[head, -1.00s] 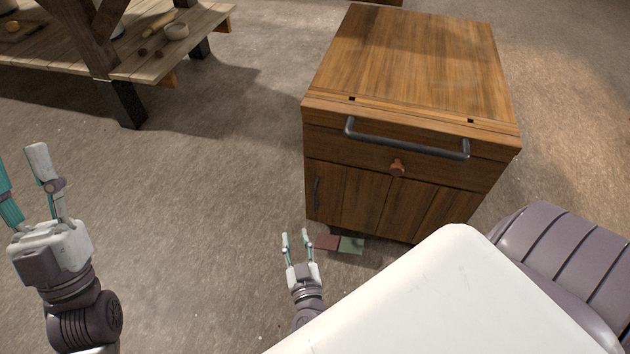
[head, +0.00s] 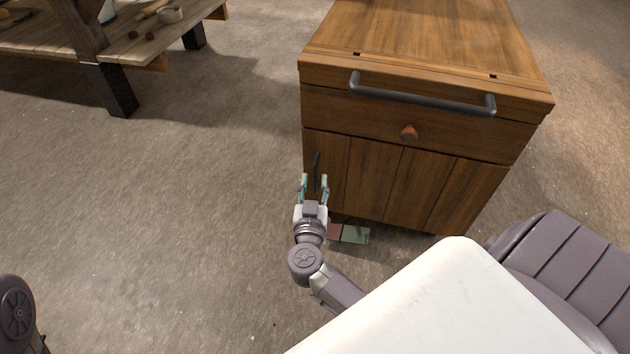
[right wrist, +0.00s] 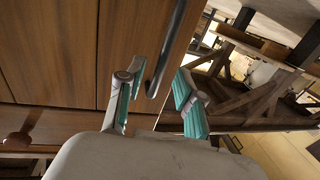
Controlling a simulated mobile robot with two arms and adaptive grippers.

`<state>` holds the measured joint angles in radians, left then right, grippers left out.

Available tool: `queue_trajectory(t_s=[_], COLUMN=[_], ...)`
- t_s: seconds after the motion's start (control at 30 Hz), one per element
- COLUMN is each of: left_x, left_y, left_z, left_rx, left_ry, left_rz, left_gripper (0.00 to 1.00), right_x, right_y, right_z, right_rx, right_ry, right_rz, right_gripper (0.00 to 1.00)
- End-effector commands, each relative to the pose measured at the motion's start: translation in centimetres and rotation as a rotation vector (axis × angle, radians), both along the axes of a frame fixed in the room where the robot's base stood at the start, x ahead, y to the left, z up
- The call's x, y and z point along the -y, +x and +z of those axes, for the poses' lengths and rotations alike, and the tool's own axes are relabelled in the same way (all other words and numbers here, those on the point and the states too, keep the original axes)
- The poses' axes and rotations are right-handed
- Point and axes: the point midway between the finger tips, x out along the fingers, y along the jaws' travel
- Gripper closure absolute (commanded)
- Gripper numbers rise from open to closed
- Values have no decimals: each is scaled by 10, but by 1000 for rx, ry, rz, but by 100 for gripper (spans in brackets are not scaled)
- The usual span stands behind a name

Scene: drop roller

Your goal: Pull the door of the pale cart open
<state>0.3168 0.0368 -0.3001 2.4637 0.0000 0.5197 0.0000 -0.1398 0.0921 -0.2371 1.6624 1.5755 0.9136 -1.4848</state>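The cart (head: 420,110) is brown wood, with a drawer above and a planked door (head: 400,180) below. The door looks shut. A dark upright bar handle (head: 317,165) sits at the door's left edge. My right gripper (head: 313,182) is just in front of that handle, fingers open. In the right wrist view the handle (right wrist: 167,55) runs between the two teal-padded fingers (right wrist: 160,92), apart from at least the right one. My left gripper is out of view; only a part of my left arm shows at the lower left.
A grey bar handle (head: 420,98) and a round reddish knob (head: 408,133) stick out of the cart's front above the door. Reddish and green flat pieces (head: 354,235) lie on the floor by the cart. A wooden table (head: 120,45) stands at the upper left. Floor left of the cart is clear.

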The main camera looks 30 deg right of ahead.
Motion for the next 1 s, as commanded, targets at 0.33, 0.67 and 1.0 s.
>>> queue_trajectory(t_s=[0.33, 0.67, 1.0], left_x=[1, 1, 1], left_y=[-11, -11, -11], left_z=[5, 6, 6], left_rx=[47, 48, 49], left_ry=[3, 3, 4], left_rz=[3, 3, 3], left_gripper=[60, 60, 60], right_x=[19, 19, 19], right_y=[24, 24, 24], right_z=[0, 0, 0], right_rx=[-1, -1, -1], right_ry=[-1, -1, 1], right_rz=[0, 0, 0], right_gripper=[64, 79, 100])
